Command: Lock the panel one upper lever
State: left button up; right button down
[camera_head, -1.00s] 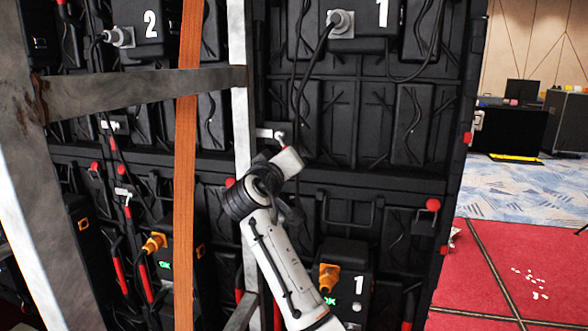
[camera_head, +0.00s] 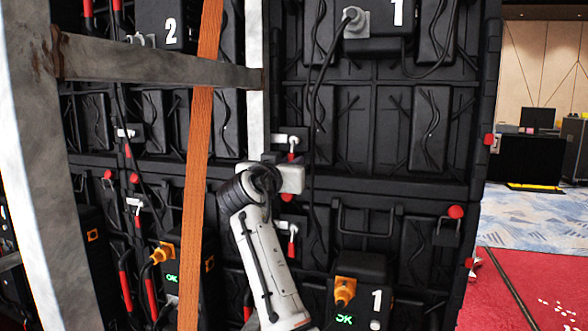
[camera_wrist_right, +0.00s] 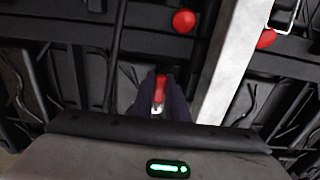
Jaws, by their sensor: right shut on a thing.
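Panel one is the black panel (camera_head: 385,180) on the right, with a "1" on its boxes. Its upper lever (camera_head: 291,141) has a silver bracket and a red handle, which points down at the panel's left edge. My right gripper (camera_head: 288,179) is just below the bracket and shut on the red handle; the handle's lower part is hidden. In the right wrist view the red handle (camera_wrist_right: 160,90) shows between the dark fingers (camera_wrist_right: 160,105). A similar lower lever (camera_head: 291,232) hangs below, right of my forearm. My left gripper is not in view.
An orange strap (camera_head: 200,170) and a grey metal frame (camera_head: 150,69) stand left of my right arm. A black cable (camera_head: 316,95) hangs close right of the upper lever. Red knobs (camera_head: 455,212) stick out of the panels. Red carpet (camera_head: 530,285) lies open at the right.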

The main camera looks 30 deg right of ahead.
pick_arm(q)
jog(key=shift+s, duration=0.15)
pick_arm(e)
jog(key=c, duration=1.7)
grip_release()
jog(key=shift+a, duration=0.1)
jog(key=shift+c, duration=0.2)
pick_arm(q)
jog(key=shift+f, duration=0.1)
